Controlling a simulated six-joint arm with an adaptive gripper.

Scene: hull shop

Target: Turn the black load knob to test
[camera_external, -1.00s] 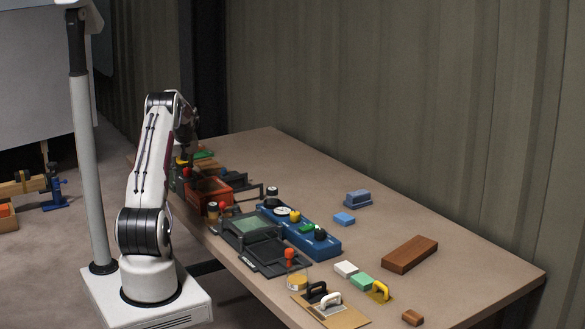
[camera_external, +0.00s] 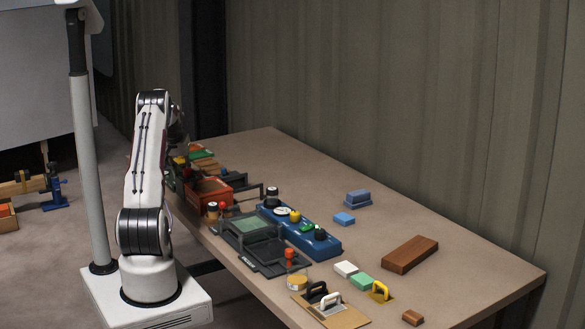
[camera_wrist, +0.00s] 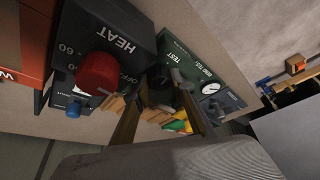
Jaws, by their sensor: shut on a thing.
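In the wrist view, my gripper (camera_wrist: 165,82) reaches to a green panel (camera_wrist: 190,58) printed with TEST. Its two fingers are shut around the black load knob (camera_wrist: 160,95), one on each side. The knob is dark and partly hidden by the fingers, so I cannot read where it points. A round white gauge (camera_wrist: 210,88) sits on the panel to the right of the knob. In the external view, my arm hides the fingertips and the knob at the far left end of the table.
In the wrist view, a dark box marked HEAT with a red knob (camera_wrist: 98,73) stands close on the left, with a blue knob (camera_wrist: 74,108) below. A red box (camera_external: 207,192) and a blue panel (camera_external: 315,246) stand along the table (camera_external: 450,266). The table's far right is mostly clear.

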